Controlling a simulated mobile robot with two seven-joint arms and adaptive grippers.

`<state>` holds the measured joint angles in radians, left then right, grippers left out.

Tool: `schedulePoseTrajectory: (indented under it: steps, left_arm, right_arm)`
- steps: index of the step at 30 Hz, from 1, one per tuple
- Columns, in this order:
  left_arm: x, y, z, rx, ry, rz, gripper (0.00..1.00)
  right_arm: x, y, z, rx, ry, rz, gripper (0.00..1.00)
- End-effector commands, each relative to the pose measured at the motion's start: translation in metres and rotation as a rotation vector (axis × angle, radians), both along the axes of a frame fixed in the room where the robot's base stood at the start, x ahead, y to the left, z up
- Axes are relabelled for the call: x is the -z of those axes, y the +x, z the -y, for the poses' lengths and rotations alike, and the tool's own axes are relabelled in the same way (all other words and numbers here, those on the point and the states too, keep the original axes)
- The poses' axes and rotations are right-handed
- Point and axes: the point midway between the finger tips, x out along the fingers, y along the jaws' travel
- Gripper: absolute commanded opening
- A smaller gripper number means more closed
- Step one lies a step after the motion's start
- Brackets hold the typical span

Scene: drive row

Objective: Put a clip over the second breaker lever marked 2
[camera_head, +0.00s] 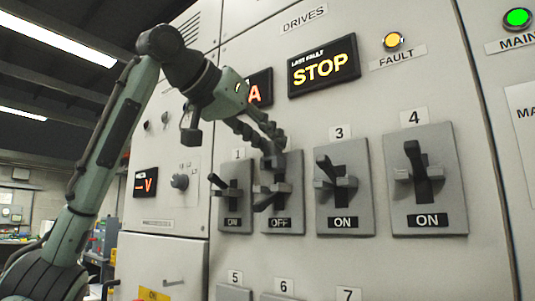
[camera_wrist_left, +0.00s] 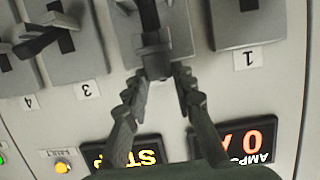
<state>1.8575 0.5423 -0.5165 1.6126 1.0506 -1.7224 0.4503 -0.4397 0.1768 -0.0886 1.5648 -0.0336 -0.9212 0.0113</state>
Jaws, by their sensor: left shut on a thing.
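Breaker 2 (camera_head: 292,215) is between breakers 1 and 3 and shows OFF. Its grey lever (camera_head: 264,202) points down and out; its number label is hidden behind my gripper. My left gripper (camera_head: 268,148) is in front of this breaker's upper part. It is shut on a small dark grey piece, which looks like the clip (camera_wrist_left: 155,58), between the fingertips in the left wrist view. The clip is close to the breaker; I cannot tell whether it touches the lever. My right gripper is not in view.
Breaker 1 (camera_head: 235,188), breaker 3 (camera_head: 355,205) and breaker 4 (camera_head: 440,195) stand close on both sides with protruding levers. The STOP display (camera_head: 323,66) and fault lamp (camera_head: 393,41) are above. More breakers begin below, with labels such as 7 (camera_head: 348,294).

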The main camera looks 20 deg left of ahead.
Motion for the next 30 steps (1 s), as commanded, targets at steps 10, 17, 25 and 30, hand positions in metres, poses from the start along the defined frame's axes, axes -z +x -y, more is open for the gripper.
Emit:
schedulePoseTrajectory:
  steps: [10, 17, 25, 30]
  left_arm:
    - [0.031, 0.004, 0.001, 0.0, -0.001, 0.001, 0.0]
    - [0.032, 0.004, 0.001, 0.0, -0.001, 0.0, 0.0]
    - [0.033, 0.004, 0.001, 0.0, -0.001, 0.0, 0.41]
    - [0.033, 0.004, 0.001, 0.0, -0.001, 0.0, 0.46]
  right_arm:
    - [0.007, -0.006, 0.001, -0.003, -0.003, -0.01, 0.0]
    - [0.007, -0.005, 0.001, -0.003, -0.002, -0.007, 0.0]
    - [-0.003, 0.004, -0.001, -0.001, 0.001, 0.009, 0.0]
    - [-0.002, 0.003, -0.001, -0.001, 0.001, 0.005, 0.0]
